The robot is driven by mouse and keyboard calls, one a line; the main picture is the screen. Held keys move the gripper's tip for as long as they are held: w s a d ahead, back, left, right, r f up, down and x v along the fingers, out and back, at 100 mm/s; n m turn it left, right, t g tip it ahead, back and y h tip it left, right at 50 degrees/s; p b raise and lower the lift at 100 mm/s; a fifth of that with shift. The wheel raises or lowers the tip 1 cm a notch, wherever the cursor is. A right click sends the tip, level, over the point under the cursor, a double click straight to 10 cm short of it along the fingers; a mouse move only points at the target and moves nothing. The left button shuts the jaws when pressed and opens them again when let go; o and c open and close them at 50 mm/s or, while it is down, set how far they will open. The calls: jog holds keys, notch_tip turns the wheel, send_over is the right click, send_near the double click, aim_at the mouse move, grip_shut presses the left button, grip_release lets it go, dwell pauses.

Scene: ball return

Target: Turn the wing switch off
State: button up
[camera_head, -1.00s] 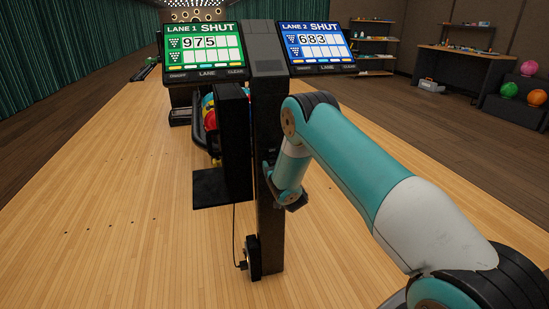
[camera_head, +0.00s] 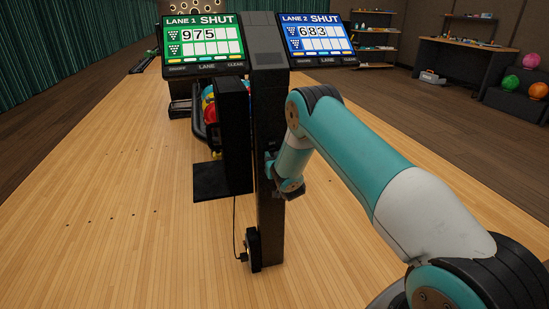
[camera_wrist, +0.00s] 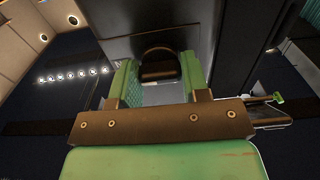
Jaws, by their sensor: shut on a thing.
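The wing switch (camera_wrist: 159,66) is a dark, rounded piece on the grey face of the black post. My gripper (camera_wrist: 158,72) has its two green fingers on either side of it, shut on it. In the head view my gripper (camera_head: 270,165) is against the right side of the black post (camera_head: 268,215), about halfway up. The switch is hidden there behind my wrist and the post. Its exact angle is hard to tell.
Two screens, lane 1 (camera_head: 203,42) and lane 2 (camera_head: 317,38), both reading SHUT, sit atop the post. A black box (camera_head: 236,140) and coloured balls (camera_head: 209,110) are left of it. A cable (camera_head: 235,225) runs down to a plug. The wooden floor around is clear.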

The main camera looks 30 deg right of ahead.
jog(key=shift+n, duration=0.3)
jog(key=n, duration=0.3)
jog(key=shift+n, duration=0.3)
jog(key=n+p, duration=0.1)
jog(key=n, duration=0.3)
jog(key=shift+n, duration=0.3)
jog(key=n+p, duration=0.1)
jog(key=n, duration=0.3)
jog(key=shift+p, duration=0.35)
jog(key=n+p, duration=0.1)
jog(key=n, duration=0.4)
jog(key=o, duration=0.9)
